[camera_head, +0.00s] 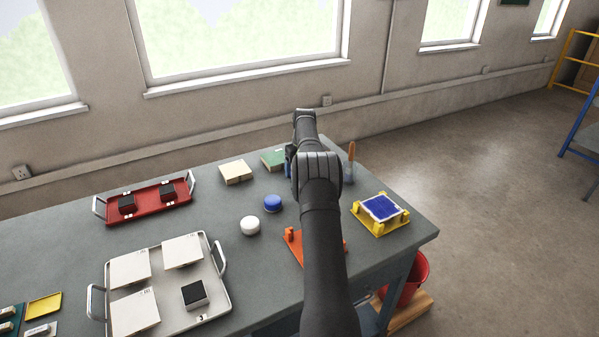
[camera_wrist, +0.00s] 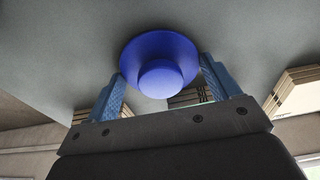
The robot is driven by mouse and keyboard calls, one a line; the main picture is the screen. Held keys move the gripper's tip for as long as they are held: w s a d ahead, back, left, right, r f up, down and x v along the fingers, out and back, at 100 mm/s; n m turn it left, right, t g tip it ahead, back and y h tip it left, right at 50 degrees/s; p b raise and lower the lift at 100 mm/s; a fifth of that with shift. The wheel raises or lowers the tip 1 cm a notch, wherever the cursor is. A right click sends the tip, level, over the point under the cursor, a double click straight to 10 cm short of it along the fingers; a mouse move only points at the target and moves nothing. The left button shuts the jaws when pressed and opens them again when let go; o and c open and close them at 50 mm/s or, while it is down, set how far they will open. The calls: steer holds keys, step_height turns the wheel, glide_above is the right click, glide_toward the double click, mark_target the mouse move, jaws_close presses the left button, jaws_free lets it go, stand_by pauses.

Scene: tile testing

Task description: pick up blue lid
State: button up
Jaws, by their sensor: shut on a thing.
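The blue lid (camera_wrist: 158,55) is round with a wide rim and a raised knob. In the wrist view it sits between the two blue fingers of my gripper (camera_wrist: 163,72), which is shut on it. In the head view my gripper (camera_head: 290,160) is over the back part of the table, mostly hidden by my own arm, and the held lid cannot be made out there.
A blue round container (camera_head: 272,204) and a white one (camera_head: 250,226) stand left of my arm. Tile stacks (camera_head: 236,172) are at the back. A yellow frame with a blue pad (camera_head: 381,208) is right. A white tray (camera_head: 213,318) and red tray (camera_head: 148,212) are left.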

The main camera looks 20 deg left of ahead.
steer(key=shift+r, duration=0.1)
step_height(320, 180, up, 9)
steer(key=shift+r, duration=0.1)
steer(key=s+d+r+m, duration=0.25)
steer(key=s+d, duration=0.45)
steer(key=s, duration=0.4)
steer(key=shift+m, duration=0.25)
steer(key=shift+w+f, duration=0.15)
steer(key=shift+f, duration=3.5)
steer(key=shift+f, duration=0.15)
steer(key=o, duration=0.9)
